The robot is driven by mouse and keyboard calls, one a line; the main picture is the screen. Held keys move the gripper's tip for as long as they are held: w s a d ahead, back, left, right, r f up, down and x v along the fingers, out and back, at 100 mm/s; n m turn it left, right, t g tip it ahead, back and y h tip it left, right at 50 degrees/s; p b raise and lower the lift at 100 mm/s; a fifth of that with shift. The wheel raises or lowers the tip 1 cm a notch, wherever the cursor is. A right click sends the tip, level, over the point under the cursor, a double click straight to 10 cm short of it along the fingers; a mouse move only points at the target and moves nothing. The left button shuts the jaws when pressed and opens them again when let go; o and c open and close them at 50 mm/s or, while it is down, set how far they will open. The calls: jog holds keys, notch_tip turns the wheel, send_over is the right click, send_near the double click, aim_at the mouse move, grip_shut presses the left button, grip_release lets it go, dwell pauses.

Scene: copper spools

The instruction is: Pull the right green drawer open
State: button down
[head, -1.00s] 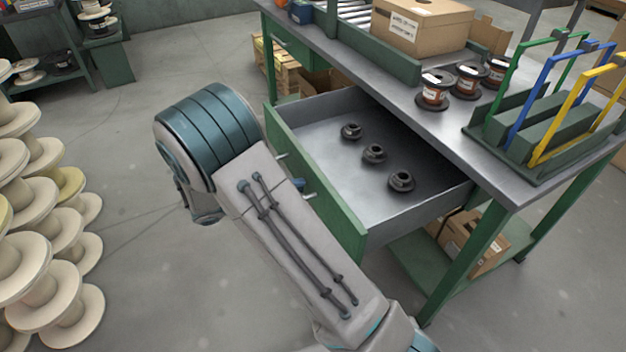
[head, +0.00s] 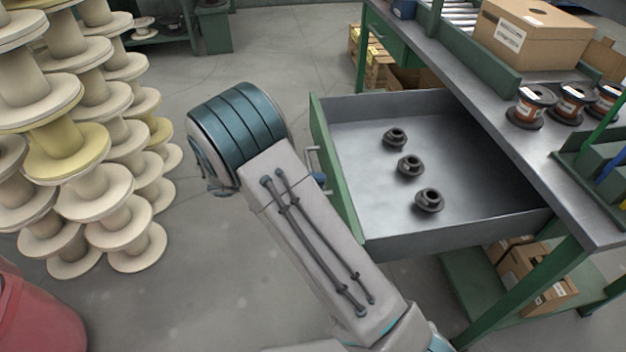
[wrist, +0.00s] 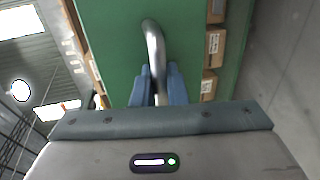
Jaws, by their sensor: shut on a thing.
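The right green drawer (head: 337,185) stands well out from the workbench in the head view, its grey inside bare to view. Several dark flanged parts, or three at least, lie in it, one of them near the front (head: 429,200). Its silver bar handle (wrist: 154,50) runs down between my gripper's fingers in the wrist view. My gripper (wrist: 158,88) has blue fingers shut on that handle, close to the green drawer front. In the head view my arm hides most of the gripper; only a bit of blue shows beside the handle (head: 312,160).
Stacked cream spools (head: 90,130) stand at the left, with a red container (head: 40,318) at the lower left. The workbench top (head: 500,105) carries a cardboard box (head: 530,35) and copper spools (head: 530,105). Grey floor between spools and drawer is clear.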

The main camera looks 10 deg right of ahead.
jog(key=c, duration=1.6)
grip_release()
jog(key=shift+o, duration=0.2)
jog(key=shift+a, duration=0.1)
jog(key=p+v, duration=0.1)
jog(key=v, duration=1.2)
jog(key=shift+a, duration=0.35)
jog(key=shift+d+r+p, duration=0.1)
jog(key=shift+r+p, duration=0.05)
jog(key=shift+p, duration=0.15)
